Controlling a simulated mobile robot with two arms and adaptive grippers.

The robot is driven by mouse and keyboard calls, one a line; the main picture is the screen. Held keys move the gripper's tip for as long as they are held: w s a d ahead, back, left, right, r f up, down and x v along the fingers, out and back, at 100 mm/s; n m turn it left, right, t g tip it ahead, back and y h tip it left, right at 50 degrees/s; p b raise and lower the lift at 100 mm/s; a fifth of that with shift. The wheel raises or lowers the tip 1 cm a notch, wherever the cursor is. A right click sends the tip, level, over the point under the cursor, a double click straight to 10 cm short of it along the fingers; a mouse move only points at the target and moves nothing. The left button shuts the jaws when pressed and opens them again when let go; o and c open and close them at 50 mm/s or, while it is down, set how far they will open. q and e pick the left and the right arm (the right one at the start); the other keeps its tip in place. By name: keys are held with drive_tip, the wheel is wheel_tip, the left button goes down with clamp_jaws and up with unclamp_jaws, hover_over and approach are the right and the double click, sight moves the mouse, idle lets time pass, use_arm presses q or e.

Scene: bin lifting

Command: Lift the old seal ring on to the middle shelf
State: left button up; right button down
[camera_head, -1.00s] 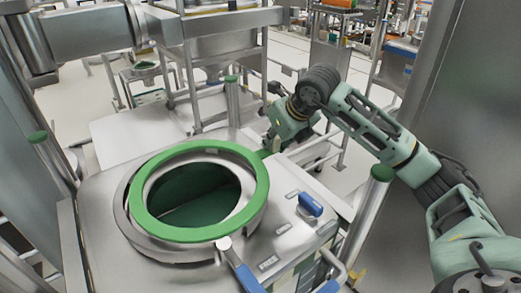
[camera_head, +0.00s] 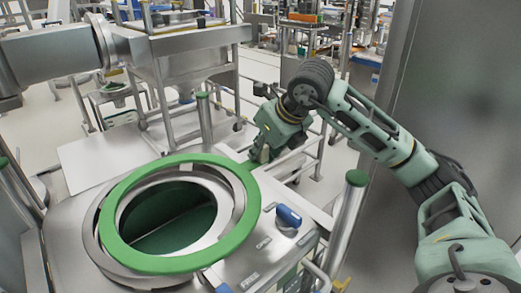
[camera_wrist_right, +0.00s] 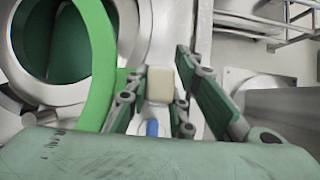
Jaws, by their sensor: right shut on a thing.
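The green seal ring (camera_head: 246,208) is above the round opening of the steel bin, with a gap showing between it and the bin's rim. It also shows in the right wrist view (camera_wrist_right: 100,60). My right gripper (camera_head: 256,158) is at the far right side of the ring and is shut on its edge; the exact contact is partly hidden. In the right wrist view its fingers (camera_wrist_right: 155,95) stand beside the ring. The left gripper is not in view.
The bin's steel top (camera_head: 272,243) carries a blue handle (camera_head: 288,215). Green-capped posts (camera_head: 350,205) stand around it, one close to my right arm. A large steel pipe (camera_head: 50,60) crosses the upper left. A steel wall (camera_head: 450,90) is at the right.

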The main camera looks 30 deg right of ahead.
drive_tip(key=shift+r+p, duration=1.15)
drive_tip(key=shift+r, duration=0.55)
drive_tip(key=shift+f, duration=0.1)
